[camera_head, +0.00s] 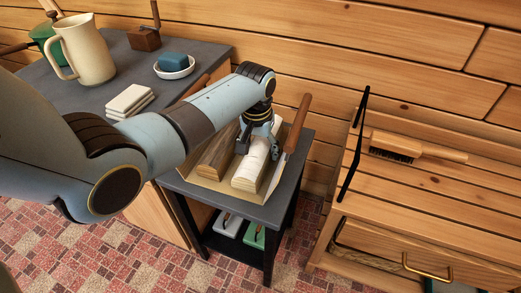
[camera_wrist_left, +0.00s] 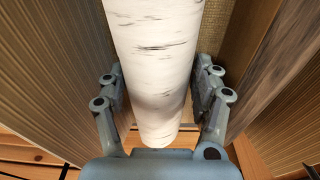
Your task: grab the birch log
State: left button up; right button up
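The birch log (camera_head: 249,170) is a white, dark-flecked half-round piece with a pale cut end. It lies in a shallow light tray (camera_head: 205,181) on a small dark table, beside a brown-barked log (camera_head: 217,152). My left gripper (camera_head: 259,145) is down over the birch log's far part. In the left wrist view the birch log (camera_wrist_left: 157,60) runs between the two fingers (camera_wrist_left: 158,88), one close along each side. My right gripper is not in view.
A wooden-handled tool (camera_head: 297,126) stands at the tray's right side, close to my left gripper. A grey counter (camera_head: 100,88) with a cream pitcher (camera_head: 86,49) is at left. A slatted bench (camera_head: 430,190) with a brush (camera_head: 410,147) is at right.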

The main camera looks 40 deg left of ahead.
pick_arm(q)
jog(key=c, duration=1.2)
jog(key=shift+o, duration=0.2)
